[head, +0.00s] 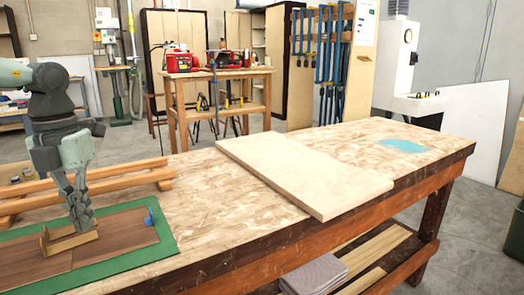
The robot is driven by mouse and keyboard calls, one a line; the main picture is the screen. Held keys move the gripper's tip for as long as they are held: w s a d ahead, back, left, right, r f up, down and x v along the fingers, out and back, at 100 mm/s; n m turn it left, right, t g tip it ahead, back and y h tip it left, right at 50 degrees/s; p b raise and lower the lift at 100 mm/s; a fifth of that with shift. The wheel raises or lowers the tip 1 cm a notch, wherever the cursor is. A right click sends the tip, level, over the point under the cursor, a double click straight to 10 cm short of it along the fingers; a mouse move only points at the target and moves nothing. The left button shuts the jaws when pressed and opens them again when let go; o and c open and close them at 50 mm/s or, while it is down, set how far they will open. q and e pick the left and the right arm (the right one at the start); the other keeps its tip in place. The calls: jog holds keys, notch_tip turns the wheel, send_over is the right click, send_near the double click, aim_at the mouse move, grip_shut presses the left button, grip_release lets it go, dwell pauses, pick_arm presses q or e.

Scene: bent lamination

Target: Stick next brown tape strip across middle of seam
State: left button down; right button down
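Two brown wood panels (115,234) lie side by side on a green mat (165,243) at the bench's left end, with a seam between them. A light-brown strip (72,243), which looks like the tape, sits over the seam area with an upturned left end. I cannot tell whether it touches the panels. My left gripper (83,226) points down at the strip, its fingers close together. Whether they grip the strip is unclear. A small blue piece (149,217) is at the right panel's edge. My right gripper is not in view.
Wooden rails (120,182) lie behind the mat. A pale board (300,172) lies across the middle of the workbench (225,215), with a light-blue patch (402,146) beyond it. Bare bench top lies between mat and board. A grey folded cloth (313,274) is on the lower shelf.

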pick_arm(q)
jog(key=shift+f+b, duration=0.95)
jog(key=shift+f, duration=0.1)
dwell(0.6)
jog(key=shift+r, duration=0.1)
dwell(0.4)
jog(key=shift+r+p, duration=2)
jog(key=shift+r, duration=1.45)
